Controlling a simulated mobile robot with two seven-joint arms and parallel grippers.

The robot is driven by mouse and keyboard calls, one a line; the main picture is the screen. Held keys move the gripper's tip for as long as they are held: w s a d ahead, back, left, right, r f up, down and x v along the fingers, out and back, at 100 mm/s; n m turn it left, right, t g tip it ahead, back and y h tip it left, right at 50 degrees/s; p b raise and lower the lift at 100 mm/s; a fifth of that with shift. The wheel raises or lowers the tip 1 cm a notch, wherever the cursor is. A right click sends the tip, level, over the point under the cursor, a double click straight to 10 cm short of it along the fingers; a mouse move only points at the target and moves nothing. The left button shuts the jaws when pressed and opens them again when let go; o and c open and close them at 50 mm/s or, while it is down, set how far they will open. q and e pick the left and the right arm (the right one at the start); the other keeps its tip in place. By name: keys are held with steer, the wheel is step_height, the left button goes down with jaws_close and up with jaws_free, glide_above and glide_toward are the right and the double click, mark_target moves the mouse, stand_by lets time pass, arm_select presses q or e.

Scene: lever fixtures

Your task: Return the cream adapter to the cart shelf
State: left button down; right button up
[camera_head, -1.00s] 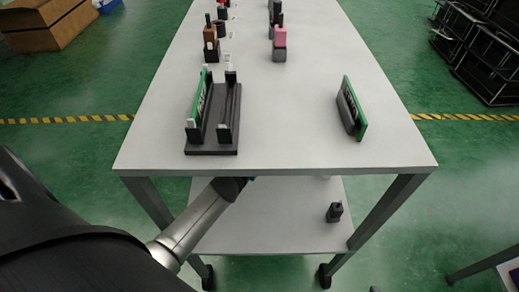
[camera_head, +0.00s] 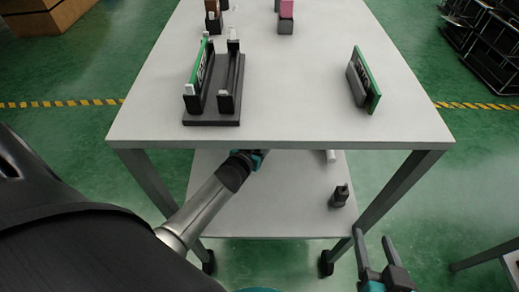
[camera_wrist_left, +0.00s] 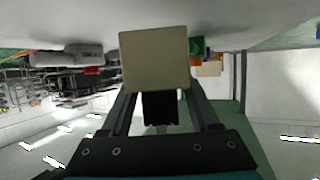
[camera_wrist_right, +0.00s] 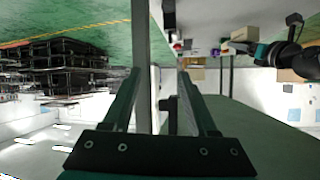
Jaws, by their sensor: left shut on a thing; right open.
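The cream adapter (camera_wrist_left: 155,58) is a plain pale block between the fingertips of my left gripper (camera_wrist_left: 158,95) in the left wrist view. It also shows in the right wrist view (camera_wrist_right: 244,33), at the end of my left arm. In the head view my left gripper (camera_head: 247,158) is partly hidden under the cart's top edge, above the lower cart shelf (camera_head: 270,212); the adapter is hidden there. Whether the adapter touches the shelf cannot be told. My right gripper (camera_head: 373,242) is open and empty, right of the cart's front right leg.
A small black part (camera_head: 340,197) stands at the shelf's right, and a white cylinder (camera_head: 331,156) lies farther back. The shelf's front middle is bare. The cart top (camera_head: 290,110) overhangs the shelf and carries a dark rack (camera_head: 212,117) and a green board (camera_head: 367,80).

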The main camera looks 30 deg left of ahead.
arm_select(q)
steer(key=shift+f+b, duration=0.35)
steer(key=shift+f, duration=0.2)
steer(key=shift+f+b, duration=0.35)
steer(key=shift+f, duration=0.1)
steer(key=shift+f+b, duration=0.35)
steer(key=shift+f, duration=0.3)
arm_select(e)
steer(key=shift+s+a+r+m+t+y, duration=0.25)
steer(key=shift+a+r+t+y, duration=0.35)
steer(key=shift+t, duration=0.55)
steer(key=shift+s+a+r+m+t+y, duration=0.15)
steer(key=shift+s+a+r+t+y, duration=0.2)
steer(key=shift+a+r+t, duration=0.65)
steer(key=shift+d+f, duration=0.15)
steer(key=shift+f, duration=0.15)
arm_select(q)
steer(key=shift+f, duration=0.15)
steer(key=shift+c, duration=0.6)
jaws_free()
arm_select(e)
steer(key=shift+w, duration=0.1)
